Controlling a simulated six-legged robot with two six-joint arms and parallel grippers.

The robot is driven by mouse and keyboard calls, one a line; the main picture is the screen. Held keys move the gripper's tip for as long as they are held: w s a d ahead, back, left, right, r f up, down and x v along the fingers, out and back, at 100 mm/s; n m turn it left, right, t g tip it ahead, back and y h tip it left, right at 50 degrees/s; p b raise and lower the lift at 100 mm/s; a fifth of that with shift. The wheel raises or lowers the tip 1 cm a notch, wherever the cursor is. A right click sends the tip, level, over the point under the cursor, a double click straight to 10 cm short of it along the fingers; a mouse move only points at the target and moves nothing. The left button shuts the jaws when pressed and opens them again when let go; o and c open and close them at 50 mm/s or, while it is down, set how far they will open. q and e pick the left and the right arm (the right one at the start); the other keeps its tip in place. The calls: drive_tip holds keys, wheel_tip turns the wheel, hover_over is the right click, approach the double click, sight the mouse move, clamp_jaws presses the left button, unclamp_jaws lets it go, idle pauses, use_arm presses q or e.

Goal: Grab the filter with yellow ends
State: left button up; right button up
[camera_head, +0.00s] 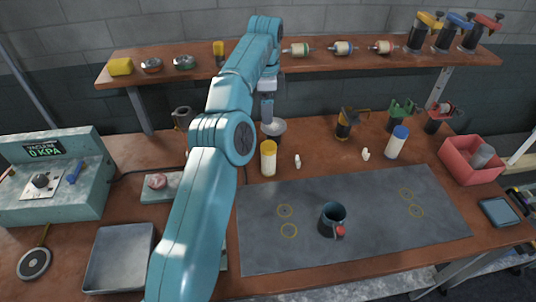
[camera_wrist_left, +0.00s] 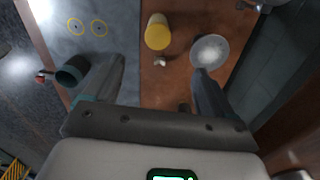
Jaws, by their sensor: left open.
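My left gripper (camera_wrist_left: 158,70) is open and empty, pointing down over the bench, below the shelf. My right gripper is out of view.
A dark mug (camera_head: 331,221) stands on the grey mat (camera_head: 375,225). Several coloured clamps stand at the back right, with a red bin (camera_head: 470,170) nearby.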

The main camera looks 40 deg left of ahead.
use_arm(q)
wheel_tip(320, 180, down, 3)
drive_tip(key=b, duration=0.3)
hover_over(268, 145)
wheel_tip(268, 145, down, 7)
drive_tip(key=shift+s+r, duration=0.1)
drive_tip(key=shift+s, duration=0.05)
drive_tip(key=shift+d+f, duration=0.2)
drive_tip(key=shift+f, duration=0.35)
drive_tip(key=f, duration=0.4)
drive_tip(key=shift+w+a+f+p, duration=0.15)
drive_tip(key=shift+w+f+p, duration=0.1)
drive_tip(key=shift+f+p, duration=0.15)
drive_tip(key=shift+f, duration=0.25)
drive_tip(key=shift+c, duration=1.2)
drive_tip(key=c, duration=1.2)
drive_tip(key=shift+r, duration=0.15)
